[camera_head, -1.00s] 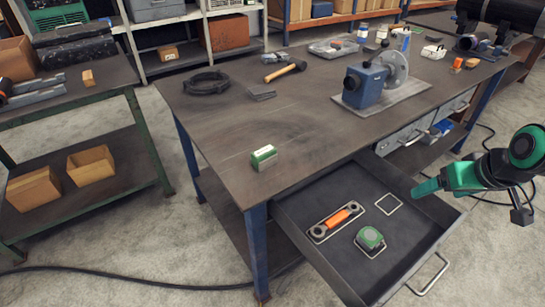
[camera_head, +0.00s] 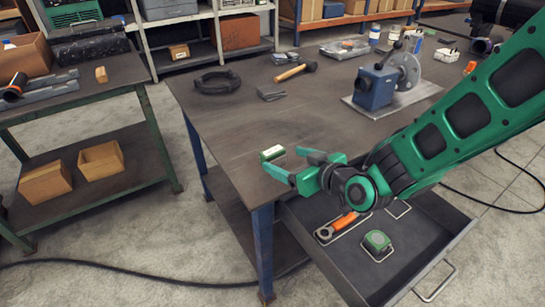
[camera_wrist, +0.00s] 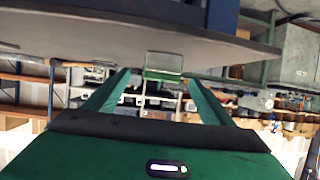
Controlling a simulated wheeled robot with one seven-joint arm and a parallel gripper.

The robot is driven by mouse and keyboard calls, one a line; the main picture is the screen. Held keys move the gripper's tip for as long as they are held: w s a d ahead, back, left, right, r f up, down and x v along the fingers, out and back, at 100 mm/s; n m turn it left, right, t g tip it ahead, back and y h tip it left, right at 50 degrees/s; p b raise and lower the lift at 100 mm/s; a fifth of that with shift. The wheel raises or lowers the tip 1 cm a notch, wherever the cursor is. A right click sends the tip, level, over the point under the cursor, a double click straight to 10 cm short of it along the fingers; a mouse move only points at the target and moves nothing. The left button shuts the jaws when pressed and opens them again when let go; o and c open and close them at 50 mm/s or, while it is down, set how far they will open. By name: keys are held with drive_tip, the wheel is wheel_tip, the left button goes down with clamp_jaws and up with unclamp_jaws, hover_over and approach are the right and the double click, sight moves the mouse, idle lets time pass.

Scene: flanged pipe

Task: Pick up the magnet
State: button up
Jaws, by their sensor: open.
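A small green block with a white top (camera_head: 272,154), which looks like the magnet, sits on the workbench (camera_head: 225,135) near its front corner. In the wrist view the green block (camera_wrist: 163,62) shows ahead, between the two fingers. My gripper (camera_head: 286,163) is open and empty, its green fingers spread just at the near side of the block. The fingers partly cover the block in the head view, and I cannot tell whether they touch it. My gripper also shows in the wrist view (camera_wrist: 160,85).
Below my arm an open drawer (camera_head: 335,270) holds an orange-handled tool (camera_head: 343,222), a green tape measure (camera_head: 377,241) and an empty outlined square (camera_head: 398,209). A blue machine (camera_head: 376,88), hammer (camera_head: 296,72) and black coil (camera_head: 217,82) lie farther back on the bench.

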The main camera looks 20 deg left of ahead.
sight(277, 155)
drive_tip(key=shift+r+x, duration=0.1)
drive_tip(key=shift+x, duration=1.6)
drive_tip(key=shift+r+x, duration=0.15)
drive_tip(key=shift+x, duration=1.55)
drive_tip(key=shift+a, duration=0.15)
drive_tip(key=c, duration=1.5)
